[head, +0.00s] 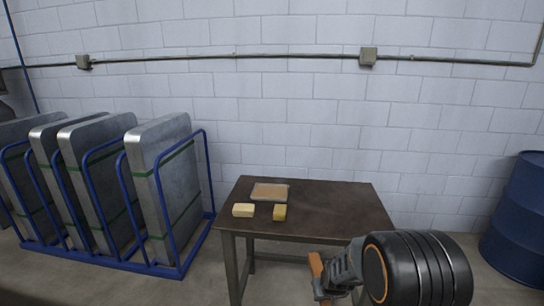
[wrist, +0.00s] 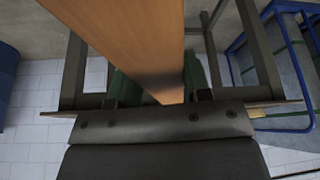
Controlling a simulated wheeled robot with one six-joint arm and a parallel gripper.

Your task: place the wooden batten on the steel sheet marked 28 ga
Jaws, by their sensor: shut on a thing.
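My gripper (head: 322,278) is at the lower right of the head view, in front of the dark table's near right side. It is shut on the wooden batten (head: 315,264), of which only a short orange-brown part shows there. In the wrist view the batten (wrist: 140,40) runs up out of the frame between the green finger pads of my gripper (wrist: 158,88). I cannot read a 28 ga mark anywhere. A flat piece (head: 270,192) with a tan top and pale edges lies on the table; I cannot tell whether it is the steel sheet.
Two yellow blocks (head: 243,210) (head: 280,212) lie on the table (head: 335,205), near the flat piece. The table's right part is bare. Thick grey strapped slabs (head: 170,175) stand in a blue rack (head: 130,258) at left. A blue drum (head: 515,220) stands at right.

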